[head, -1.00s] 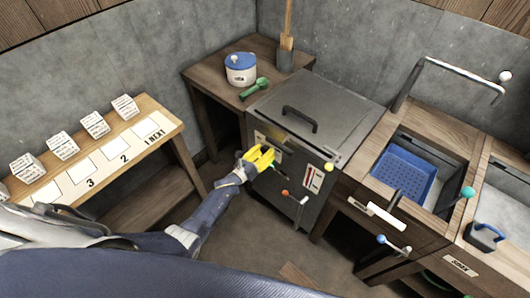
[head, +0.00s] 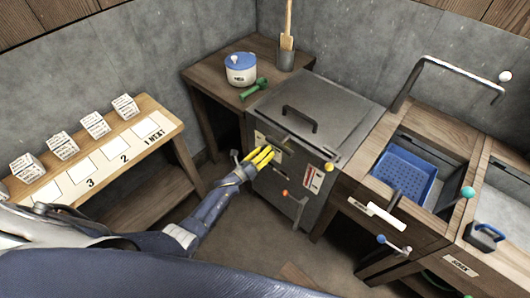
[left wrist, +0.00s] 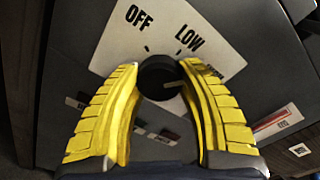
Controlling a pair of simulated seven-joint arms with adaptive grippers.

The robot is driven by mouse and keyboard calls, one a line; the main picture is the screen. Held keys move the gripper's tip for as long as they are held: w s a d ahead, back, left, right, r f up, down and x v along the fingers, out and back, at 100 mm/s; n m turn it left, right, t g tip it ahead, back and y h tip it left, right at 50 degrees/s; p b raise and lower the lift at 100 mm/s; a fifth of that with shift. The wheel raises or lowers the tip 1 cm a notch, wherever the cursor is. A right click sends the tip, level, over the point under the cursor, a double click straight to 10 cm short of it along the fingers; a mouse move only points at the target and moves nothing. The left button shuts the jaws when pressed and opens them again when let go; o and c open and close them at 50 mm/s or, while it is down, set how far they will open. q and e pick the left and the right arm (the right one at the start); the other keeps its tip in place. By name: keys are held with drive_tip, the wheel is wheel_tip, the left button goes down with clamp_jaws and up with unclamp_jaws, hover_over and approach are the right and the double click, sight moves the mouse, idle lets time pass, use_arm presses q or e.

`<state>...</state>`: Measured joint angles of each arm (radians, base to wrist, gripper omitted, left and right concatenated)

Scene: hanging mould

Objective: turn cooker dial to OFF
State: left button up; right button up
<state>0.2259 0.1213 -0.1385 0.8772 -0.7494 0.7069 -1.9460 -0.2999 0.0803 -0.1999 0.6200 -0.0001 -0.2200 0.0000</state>
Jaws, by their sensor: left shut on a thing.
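The cooker (head: 330,112) is a dark grey box with a flat lid and a black handle. Its black round dial (left wrist: 158,78) shows in the left wrist view, with a pale pointer mark towards the right. A white label plate (left wrist: 172,25) behind it reads OFF at the upper left and LOW to the right; a third word is partly hidden by a finger. My left gripper (head: 268,153) is at the cooker's front, its yellow fingers shut on the dial from both sides. In the head view the fingers hide the dial. My right gripper is not in view.
A red-knobbed lever (head: 285,194) and a yellow knob (head: 329,167) stick out of the cooker front nearby. A blue-lidded pot (head: 240,68) and a green scoop (head: 255,90) stand on the corner table. A blue basket (head: 405,178) sits in the counter at right.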

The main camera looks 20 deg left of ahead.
use_arm(q)
drive_tip(key=n, duration=0.5)
drive_tip(key=shift+n, duration=0.3)
drive_tip(key=n, duration=1.3)
drive_tip(key=shift+r+n, duration=0.1)
drive_tip(key=shift+n, duration=0.3)
drive_tip(key=o, duration=1.3)
drive_tip(key=v, duration=1.2)
